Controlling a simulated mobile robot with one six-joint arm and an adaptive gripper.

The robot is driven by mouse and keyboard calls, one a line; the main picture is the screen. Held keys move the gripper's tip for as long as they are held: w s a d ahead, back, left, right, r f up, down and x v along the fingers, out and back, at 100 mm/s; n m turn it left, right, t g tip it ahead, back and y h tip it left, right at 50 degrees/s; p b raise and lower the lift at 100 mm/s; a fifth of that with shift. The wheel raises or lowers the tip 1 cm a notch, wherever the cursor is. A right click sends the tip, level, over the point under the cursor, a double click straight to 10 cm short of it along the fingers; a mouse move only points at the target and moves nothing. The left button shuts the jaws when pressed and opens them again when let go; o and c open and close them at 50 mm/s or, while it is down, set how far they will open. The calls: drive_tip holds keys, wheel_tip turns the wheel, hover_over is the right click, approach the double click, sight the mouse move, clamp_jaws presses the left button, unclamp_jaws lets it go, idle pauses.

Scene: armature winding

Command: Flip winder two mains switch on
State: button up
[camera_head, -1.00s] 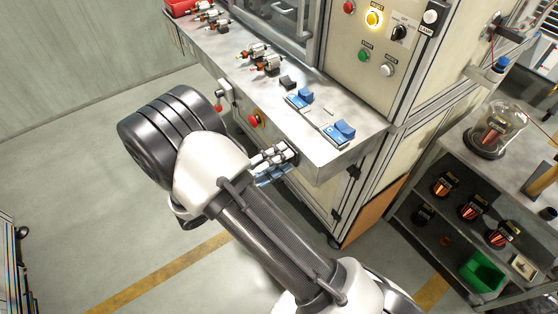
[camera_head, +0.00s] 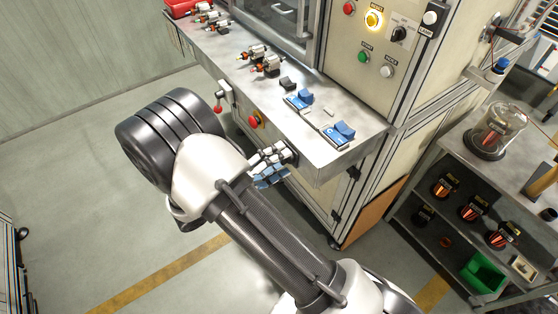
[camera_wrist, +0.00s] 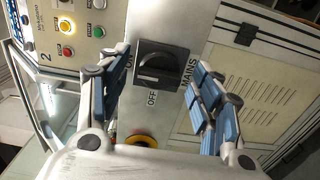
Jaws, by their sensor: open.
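The mains switch (camera_wrist: 158,66) is a black rotary knob on a black square plate in the wrist view. "MAINS" is printed to its right and "OFF" below it; a label at its left is partly hidden by a finger. Which mark the knob points to is hard to tell. My gripper (camera_wrist: 160,78) is open, with one blue-padded finger on each side of the switch in the picture; contact cannot be made out. In the head view my gripper (camera_head: 271,166) is by the front of the machine bench, and the switch is hidden there.
A button panel (camera_wrist: 78,32) marked 2 is at the upper left of the wrist view. An emergency stop with a yellow ring (camera_wrist: 140,141) sits below the switch. The bench (camera_head: 355,128) holds armatures and blue parts. A shelf unit (camera_head: 455,165) stands at right.

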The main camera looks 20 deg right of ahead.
drive_tip(key=v, duration=1.1)
drive_tip(key=shift+a, duration=0.3)
drive_tip(key=shift+s, duration=0.1)
drive_tip(key=s+d+r+m+g+y, duration=0.3)
drive_tip(key=s+d+r+g+y, duration=0.35)
drive_tip(key=d+r, duration=0.3)
drive_tip(key=s+d+r+t+y, duration=0.1)
drive_tip(key=s+r+t+y, duration=0.4)
drive_tip(key=s+y, duration=0.5)
wheel_tip(320, 180, up, 2)
drive_tip(key=shift+s+d+r+t+y, duration=0.25)
drive_tip(key=shift+s+d+t+y, duration=0.1)
drive_tip(key=shift+s, duration=0.15)
drive_tip(key=shift+c, duration=0.3)
idle(0.4)
